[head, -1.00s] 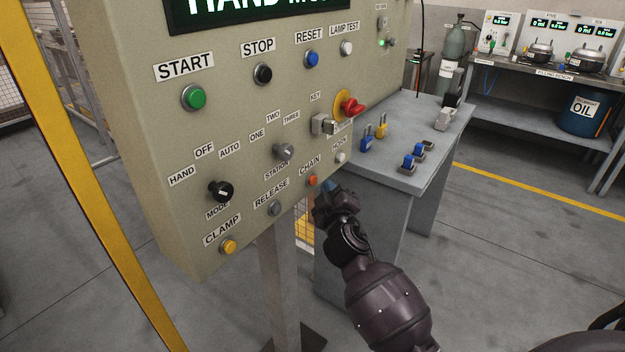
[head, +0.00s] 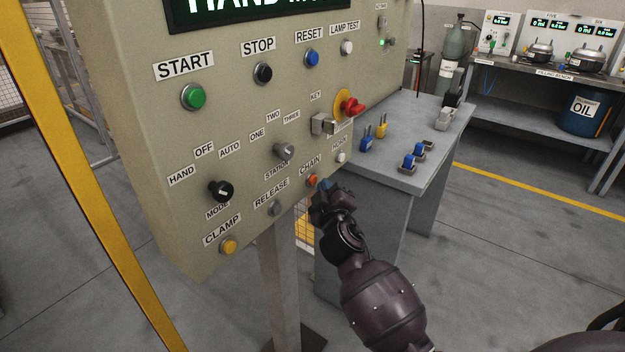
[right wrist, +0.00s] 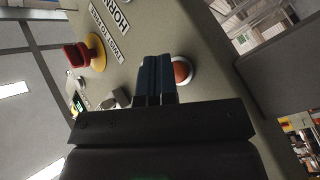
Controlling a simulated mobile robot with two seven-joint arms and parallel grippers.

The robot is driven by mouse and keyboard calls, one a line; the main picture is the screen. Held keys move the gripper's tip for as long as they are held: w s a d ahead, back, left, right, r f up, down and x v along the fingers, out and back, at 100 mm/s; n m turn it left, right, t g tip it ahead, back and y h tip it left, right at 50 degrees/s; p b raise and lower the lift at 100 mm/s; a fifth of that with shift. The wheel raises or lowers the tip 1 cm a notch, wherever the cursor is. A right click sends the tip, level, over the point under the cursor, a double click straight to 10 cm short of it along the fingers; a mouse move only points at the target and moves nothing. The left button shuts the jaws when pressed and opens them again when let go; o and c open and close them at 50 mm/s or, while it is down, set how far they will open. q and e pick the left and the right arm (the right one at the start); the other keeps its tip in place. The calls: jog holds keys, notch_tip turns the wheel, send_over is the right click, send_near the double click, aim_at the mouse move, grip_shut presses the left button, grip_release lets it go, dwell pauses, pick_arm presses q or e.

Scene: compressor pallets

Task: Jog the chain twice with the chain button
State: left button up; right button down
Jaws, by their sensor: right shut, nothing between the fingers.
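The chain button (head: 312,181) is a small orange button under the CHAIN label on the lower right of the beige control panel (head: 150,140). In the right wrist view the orange button (right wrist: 182,71) with its pale ring shows just right of the fingertips. My right gripper (head: 325,187) is shut and empty, with its blue-grey fingertips very close to the button; I cannot tell whether they touch it. The shut fingers also show in the right wrist view (right wrist: 155,72). My left gripper is not in view.
Nearby on the panel are the white horn button (head: 341,157), the grey release button (head: 274,208) and the red emergency stop (head: 352,107). A grey table (head: 390,185) with padlocks stands behind right. A yellow post (head: 85,170) stands at left.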

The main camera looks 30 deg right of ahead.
dwell(0.4)
jog(key=shift+w+a, duration=0.1)
jog(key=shift+w, duration=0.2)
dwell(0.3)
jog(key=shift+w+a, duration=0.1)
jog(key=shift+w, duration=0.05)
dwell(0.4)
jog(key=shift+s+d, duration=0.2)
jog(key=shift+s, duration=0.25)
jog(key=shift+s+d, duration=0.2)
jog(key=shift+s, duration=0.25)
jog(key=shift+s, duration=0.1)
